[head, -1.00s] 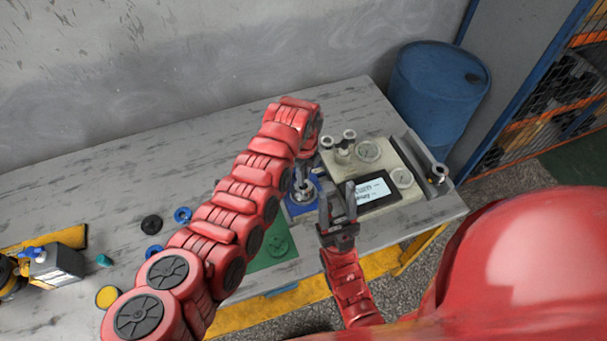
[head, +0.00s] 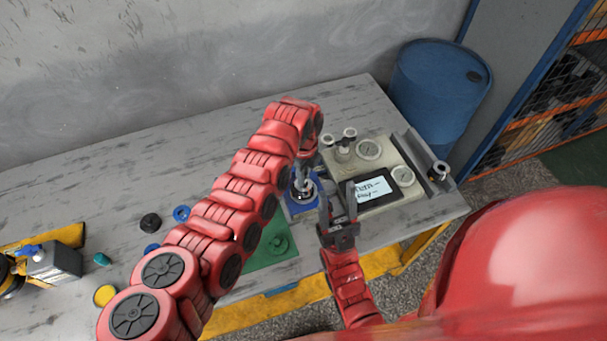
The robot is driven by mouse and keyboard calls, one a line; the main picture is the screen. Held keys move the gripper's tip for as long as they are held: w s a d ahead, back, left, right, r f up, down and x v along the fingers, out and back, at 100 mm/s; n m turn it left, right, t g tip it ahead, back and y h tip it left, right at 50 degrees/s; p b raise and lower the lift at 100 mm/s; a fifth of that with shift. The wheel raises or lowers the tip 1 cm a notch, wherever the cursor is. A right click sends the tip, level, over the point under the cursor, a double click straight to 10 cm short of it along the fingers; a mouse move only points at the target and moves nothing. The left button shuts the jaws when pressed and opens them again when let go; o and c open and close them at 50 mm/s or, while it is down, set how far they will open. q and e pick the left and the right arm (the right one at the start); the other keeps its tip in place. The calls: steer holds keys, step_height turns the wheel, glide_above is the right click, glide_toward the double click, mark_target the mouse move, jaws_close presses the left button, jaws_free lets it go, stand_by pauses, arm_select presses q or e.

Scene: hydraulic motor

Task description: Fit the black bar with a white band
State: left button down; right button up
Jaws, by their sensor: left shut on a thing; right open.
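My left arm reaches across the table, and its gripper (head: 301,180) points down over the blue fixture (head: 296,208) at the table's middle. It is shut on a small part at the round metal piece (head: 304,194) in that fixture. The part is mostly hidden by the fingers and too small to identify; I cannot make out the black bar with a white band for certain. My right gripper (head: 338,205) is open and empty, its fingers pointing up the picture, just right of the blue fixture and in front of the display panel.
A beige panel (head: 376,150) with gauges and a screen (head: 372,190) stands right of the fixture. A grey channel (head: 428,165) lies along its right side. A green plate (head: 272,250) lies in front. Blue and black rings (head: 150,222) lie left, beyond my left arm.

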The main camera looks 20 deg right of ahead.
arm_select(q)
steer(key=shift+f, duration=0.15)
steer(key=shift+c, duration=1.5)
jaws_free()
steer(key=shift+r+p, duration=1)
steer(key=shift+r, duration=0.8)
steer(key=shift+r+p, duration=0.55)
steer(key=shift+r, duration=0.8)
